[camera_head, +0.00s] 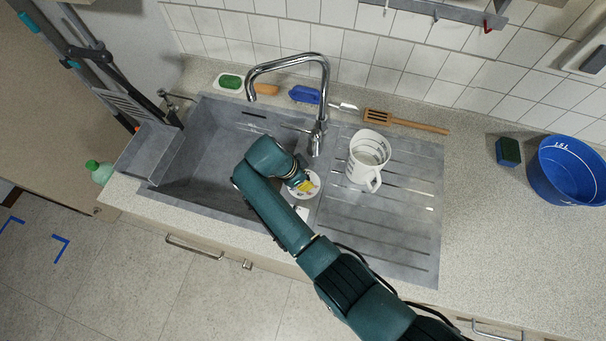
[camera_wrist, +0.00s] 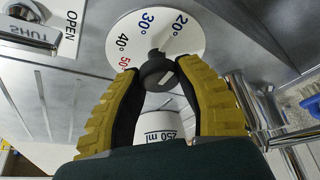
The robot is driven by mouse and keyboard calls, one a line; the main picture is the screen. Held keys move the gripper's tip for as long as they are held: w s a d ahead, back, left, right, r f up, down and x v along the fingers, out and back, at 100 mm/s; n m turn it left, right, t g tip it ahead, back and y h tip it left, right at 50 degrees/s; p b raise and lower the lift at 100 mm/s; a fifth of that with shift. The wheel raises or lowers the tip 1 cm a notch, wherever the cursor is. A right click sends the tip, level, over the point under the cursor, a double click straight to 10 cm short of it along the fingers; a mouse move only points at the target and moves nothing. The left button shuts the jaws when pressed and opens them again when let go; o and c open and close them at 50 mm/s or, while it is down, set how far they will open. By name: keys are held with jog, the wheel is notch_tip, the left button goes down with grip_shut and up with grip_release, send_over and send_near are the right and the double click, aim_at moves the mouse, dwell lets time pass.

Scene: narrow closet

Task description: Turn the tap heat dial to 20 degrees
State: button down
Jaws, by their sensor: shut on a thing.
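The heat dial is a white disc (camera_wrist: 192,42) in the wrist view with marks 20°, 30°, 40° and 50° around its rim. A dark round knob (camera_wrist: 157,77) stands at its centre, with a small pale part on its upper side toward the gap between 30° and 20°; the exact setting is hard to read. My gripper (camera_wrist: 159,70) has its yellow-padded fingers on either side of the knob, shut on it. In the head view the dial disc (camera_head: 312,188) shows partly behind my gripper (camera_head: 304,185), at the sink's front middle.
A white measuring jug (camera_head: 369,152) stands on the drainer right of the dial. The chrome tap (camera_head: 318,110) rises behind it. A plate marked OPEN and SHUT (camera_wrist: 66,38) lies beside the dial.

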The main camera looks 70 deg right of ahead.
jog(key=shift+s+a+f, duration=0.1)
jog(key=shift+s+f, duration=0.05)
jog(key=shift+f, duration=0.15)
jog(key=c, duration=0.6)
grip_release()
jog(key=shift+r, duration=0.25)
jog(key=v, duration=1.2)
